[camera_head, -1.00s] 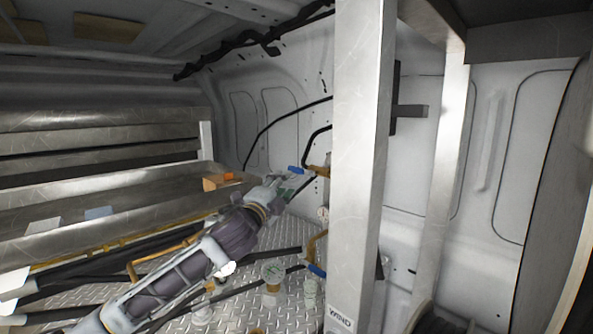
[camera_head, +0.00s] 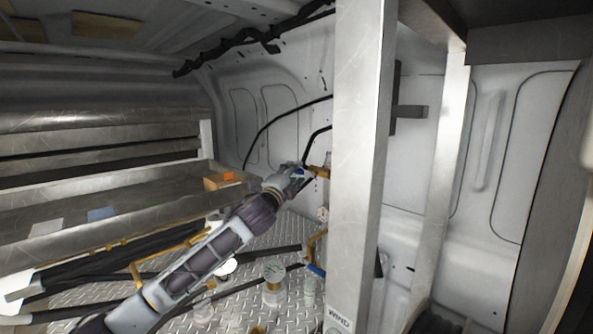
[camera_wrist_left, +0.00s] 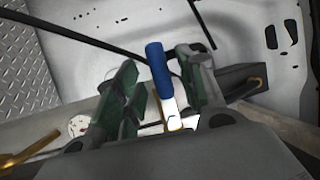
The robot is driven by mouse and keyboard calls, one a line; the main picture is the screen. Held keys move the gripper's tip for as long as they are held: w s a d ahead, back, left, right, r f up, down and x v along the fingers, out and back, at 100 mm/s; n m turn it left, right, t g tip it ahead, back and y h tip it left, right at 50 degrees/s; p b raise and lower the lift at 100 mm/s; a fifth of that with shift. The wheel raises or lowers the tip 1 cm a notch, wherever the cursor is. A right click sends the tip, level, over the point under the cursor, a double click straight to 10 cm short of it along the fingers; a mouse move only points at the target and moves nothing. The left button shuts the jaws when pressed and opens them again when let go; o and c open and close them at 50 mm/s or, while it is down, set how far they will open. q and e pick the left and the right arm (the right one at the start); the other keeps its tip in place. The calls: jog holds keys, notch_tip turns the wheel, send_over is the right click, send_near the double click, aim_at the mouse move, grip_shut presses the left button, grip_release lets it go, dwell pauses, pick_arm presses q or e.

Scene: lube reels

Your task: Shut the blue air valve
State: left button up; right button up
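The blue air valve's handle (camera_wrist_left: 157,68) stands between the two fingers of my left gripper in the left wrist view, with its pale metal lower part (camera_wrist_left: 170,108) below the blue sleeve. The green-padded fingers are spread, one on each side, with gaps to the handle. In the head view my left gripper (camera_head: 299,172) is at the brass fitting (camera_head: 320,172) beside the metal post and covers most of the handle. My right gripper is in neither view.
A tall metal post (camera_head: 358,150) stands just right of the valve. Metal shelving (camera_head: 100,180) fills the left. A black hose (camera_head: 262,133) arches along the white wall.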

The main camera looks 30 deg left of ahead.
pick_arm(q)
jog(key=shift+w+a+r, duration=0.1)
jog(key=shift+w+r, duration=0.05)
jog(key=shift+w, duration=0.5)
jog(key=shift+w+r, duration=0.1)
jog(key=shift+w, duration=0.55)
grip_shut()
